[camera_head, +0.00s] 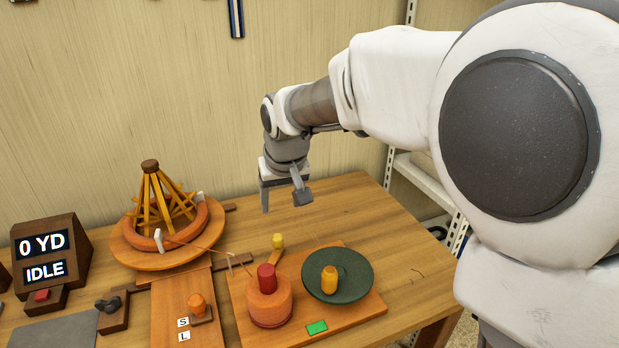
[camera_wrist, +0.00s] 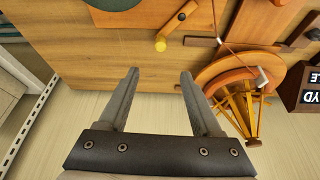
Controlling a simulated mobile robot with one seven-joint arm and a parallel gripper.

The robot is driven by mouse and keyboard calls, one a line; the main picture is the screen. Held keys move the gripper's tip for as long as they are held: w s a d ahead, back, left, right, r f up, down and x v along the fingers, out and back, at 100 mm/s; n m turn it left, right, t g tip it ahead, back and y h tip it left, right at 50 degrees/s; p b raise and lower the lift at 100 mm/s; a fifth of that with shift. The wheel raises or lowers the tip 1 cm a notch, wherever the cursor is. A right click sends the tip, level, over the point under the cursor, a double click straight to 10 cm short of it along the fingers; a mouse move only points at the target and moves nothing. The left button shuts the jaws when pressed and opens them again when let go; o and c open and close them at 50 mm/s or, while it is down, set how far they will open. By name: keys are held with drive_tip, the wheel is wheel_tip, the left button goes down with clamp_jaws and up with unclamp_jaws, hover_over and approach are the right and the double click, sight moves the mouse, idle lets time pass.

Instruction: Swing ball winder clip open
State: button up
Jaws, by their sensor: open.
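The ball winder stands on a wooden base board (camera_head: 373,308) at the front right of the table. It carries an orange spool with a red top (camera_head: 266,278) and a dark green disc (camera_head: 350,268) with an orange-yellow peg (camera_head: 329,280). Behind the spool a short wooden lever ends in a yellow knob (camera_head: 278,241); I cannot tell for sure that this is the clip. In the wrist view the yellow knob (camera_wrist: 161,45) lies just beyond my fingertips. My gripper (camera_head: 284,200) is open and empty, above the table behind the knob, apart from it; the wrist view shows both fingers (camera_wrist: 160,74) spread.
A wooden swift (camera_head: 130,258) with a yarn ring stands at the left, a thread running from it toward the winder. A display (camera_head: 54,256) reads "0 YD" and "IDLE". An orange knob (camera_head: 197,305) sits by S and L labels. The table's back right is clear.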

sight(277, 237)
drive_tip(key=b+x, duration=0.4)
drive_tip(key=x, duration=1.4)
drive_tip(key=shift+w+a, duration=0.15)
drive_tip(key=shift+a, duration=0.05)
clamp_jaws()
idle(0.7)
